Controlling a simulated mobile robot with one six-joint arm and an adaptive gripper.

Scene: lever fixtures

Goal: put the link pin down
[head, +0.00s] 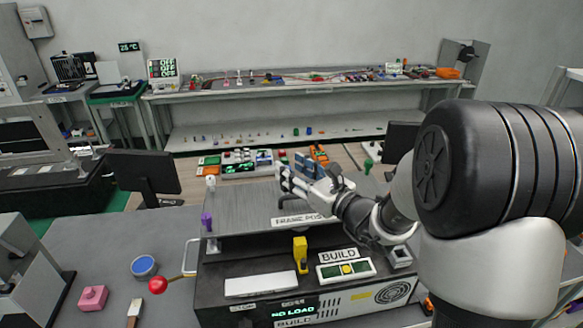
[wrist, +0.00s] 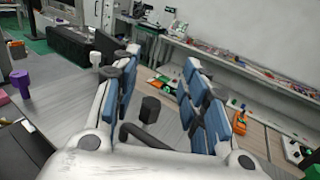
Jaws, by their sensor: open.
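My gripper (head: 309,178) is open above the grey top plate of the build station, over its far right part. In the wrist view its two blue-padded fingers (wrist: 160,84) stand wide apart. A dark grey, faceted short post (wrist: 150,108) shows between them, apart from both pads. It may be the link pin, but I cannot tell for sure. Whether it stands on the plate is also unclear. Nothing is gripped. In the head view my gripper hides this spot.
The station's plate (head: 245,205) carries a "FRAME POS" label, with a white-topped post (head: 211,184) and a purple piece (head: 207,221) at its left edge. A yellow upright block (head: 300,254) stands in front. A black monitor (head: 143,172) is to the left. The plate's left part is mostly clear.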

